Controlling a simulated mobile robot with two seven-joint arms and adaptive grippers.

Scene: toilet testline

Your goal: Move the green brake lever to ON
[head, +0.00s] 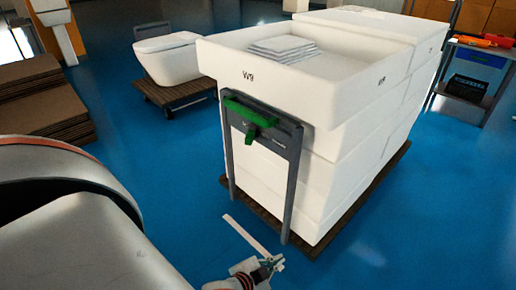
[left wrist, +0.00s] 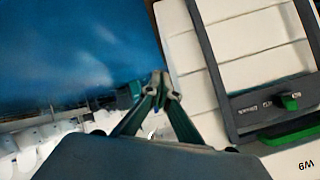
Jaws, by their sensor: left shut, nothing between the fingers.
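The green brake lever (head: 251,134) sits on the dark upper panel of a grey frame (head: 292,165) at the front of the white stack. Above it is a wider green bar (head: 246,110). The lever also shows in the left wrist view (left wrist: 289,102) near the right edge, beside small white markings that I cannot read. My left gripper (head: 277,262) is low in front of the frame, below the lever and apart from it. In the left wrist view its fingertips (left wrist: 162,84) are together and empty. My right gripper is not in view.
The stacked white basins (head: 330,130) stand on a dark pallet (head: 370,200). A white toilet (head: 168,58) on a wooden dolly is behind left. Brown stacked boards (head: 40,100) lie at far left. A tool cart (head: 480,70) stands at far right. Blue floor is clear in front.

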